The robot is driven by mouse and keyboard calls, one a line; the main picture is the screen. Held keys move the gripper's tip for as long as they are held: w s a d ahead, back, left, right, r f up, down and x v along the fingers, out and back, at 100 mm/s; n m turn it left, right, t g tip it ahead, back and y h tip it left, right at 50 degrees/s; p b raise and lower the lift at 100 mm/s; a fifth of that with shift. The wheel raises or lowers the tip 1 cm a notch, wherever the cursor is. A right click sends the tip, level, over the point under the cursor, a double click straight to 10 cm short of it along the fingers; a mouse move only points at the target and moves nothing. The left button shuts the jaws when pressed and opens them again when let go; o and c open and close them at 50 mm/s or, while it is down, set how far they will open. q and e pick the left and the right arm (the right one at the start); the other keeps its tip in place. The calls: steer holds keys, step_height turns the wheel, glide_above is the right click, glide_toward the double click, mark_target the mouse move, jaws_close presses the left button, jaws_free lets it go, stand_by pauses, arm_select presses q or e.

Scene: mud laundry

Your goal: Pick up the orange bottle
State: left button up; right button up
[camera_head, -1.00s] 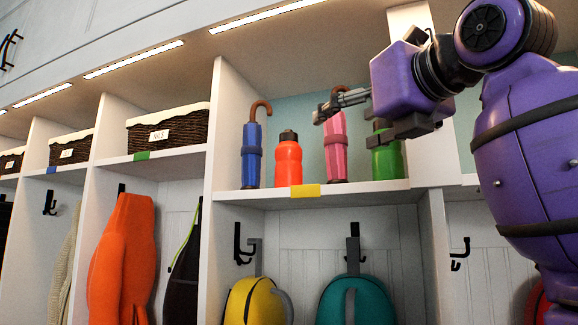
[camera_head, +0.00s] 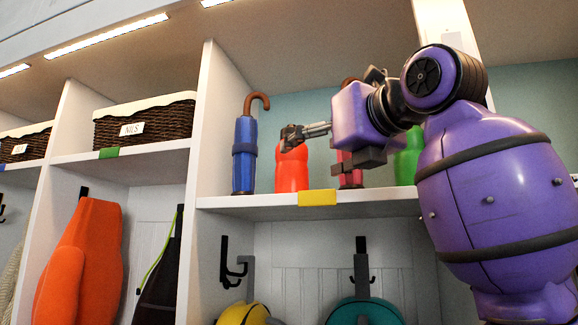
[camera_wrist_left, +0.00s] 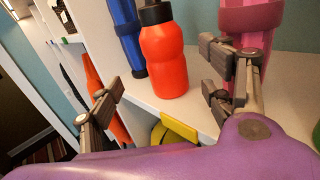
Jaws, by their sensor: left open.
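The orange bottle (camera_head: 292,172) stands upright on the upper cubby shelf (camera_head: 240,203), between a blue umbrella and a pink one. My left gripper (camera_head: 291,137) is in front of its top and hides its dark cap in the head view. In the left wrist view the bottle (camera_wrist_left: 164,60) and its black cap show clearly. There the open fingers of my left gripper (camera_wrist_left: 164,86) lie on either side of the bottle in the picture, with nothing between them in their grasp. I cannot see any contact with the bottle. My right gripper is not in view.
The blue umbrella (camera_head: 244,160) stands close to the left of the bottle. The pink umbrella (camera_head: 349,178) and a green bottle (camera_head: 407,160) are to its right, partly behind my arm. A yellow tag (camera_head: 317,198) marks the shelf edge. A wicker basket (camera_head: 150,122) sits in the cubby to the left.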

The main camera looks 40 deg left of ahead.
mark_target(297, 159)
arm_select(q)
steer(key=x, duration=0.4)
steer(key=shift+a, duration=0.15)
steer(key=x, duration=0.1)
steer(key=p+x, duration=0.1)
steer(key=x, duration=0.3)
steer(key=shift+w+a, duration=0.15)
steer(key=shift+w, duration=0.25)
steer(key=shift+a+f, duration=0.1)
steer(key=shift+d, duration=0.2)
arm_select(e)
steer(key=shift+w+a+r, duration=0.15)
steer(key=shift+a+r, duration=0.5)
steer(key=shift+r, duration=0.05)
arm_select(q)
steer(key=shift+c, duration=1.2)
steer(key=c, duration=1.1)
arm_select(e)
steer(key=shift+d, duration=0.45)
